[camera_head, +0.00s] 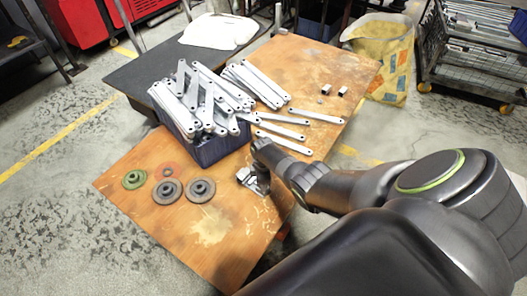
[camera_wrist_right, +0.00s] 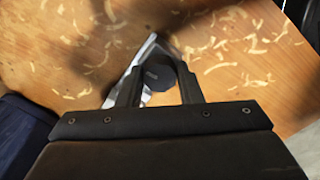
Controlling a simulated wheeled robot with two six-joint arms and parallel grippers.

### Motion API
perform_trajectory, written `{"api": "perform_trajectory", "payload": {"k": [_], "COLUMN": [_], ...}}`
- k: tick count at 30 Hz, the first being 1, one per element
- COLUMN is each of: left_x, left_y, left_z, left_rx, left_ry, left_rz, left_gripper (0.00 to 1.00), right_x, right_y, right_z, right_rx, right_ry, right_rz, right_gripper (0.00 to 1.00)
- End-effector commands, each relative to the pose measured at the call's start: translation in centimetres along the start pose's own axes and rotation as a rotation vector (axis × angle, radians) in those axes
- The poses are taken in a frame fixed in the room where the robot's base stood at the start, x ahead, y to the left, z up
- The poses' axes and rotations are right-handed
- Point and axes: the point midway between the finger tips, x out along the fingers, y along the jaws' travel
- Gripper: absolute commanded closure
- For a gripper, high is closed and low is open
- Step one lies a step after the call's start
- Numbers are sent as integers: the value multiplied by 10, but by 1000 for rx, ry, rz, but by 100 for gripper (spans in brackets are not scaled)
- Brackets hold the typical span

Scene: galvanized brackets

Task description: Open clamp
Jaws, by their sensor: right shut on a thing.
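The clamp (camera_head: 246,178) is a small silver metal piece on the wooden table, near its right front edge. My right gripper (camera_head: 262,172) reaches it from the right, and my gripper and wrist hide part of it. In the right wrist view, a dark round part of the clamp (camera_wrist_right: 158,74) sits between the two fingers of my right gripper (camera_wrist_right: 157,88), which is shut on it. A silver strip of metal shows beside that dark part. I cannot tell how far the clamp's jaws are apart. My left gripper is not in view.
A blue crate (camera_head: 222,151) heaped with galvanized brackets (camera_head: 200,95) stands left of my gripper. Loose brackets (camera_head: 285,143) lie behind it. Grey discs (camera_head: 201,190) and a green disc (camera_head: 134,179) lie at the left. The table's front middle (camera_head: 225,245) is bare.

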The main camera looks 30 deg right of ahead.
Motion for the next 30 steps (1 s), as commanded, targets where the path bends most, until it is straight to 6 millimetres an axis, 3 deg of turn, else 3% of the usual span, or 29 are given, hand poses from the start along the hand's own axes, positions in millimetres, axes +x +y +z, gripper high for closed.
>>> {"api": "perform_trajectory", "payload": {"k": [5, 30], "left_x": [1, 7], "left_y": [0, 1], "left_z": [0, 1], "left_rx": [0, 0], "left_ry": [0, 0], "left_rz": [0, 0], "left_gripper": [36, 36], "right_x": [0, 1], "right_y": [0, 0], "right_z": [0, 0], "right_rx": [-101, -1061], "right_ry": [0, 0], "right_rz": [0, 0], "right_gripper": [90, 90]}}
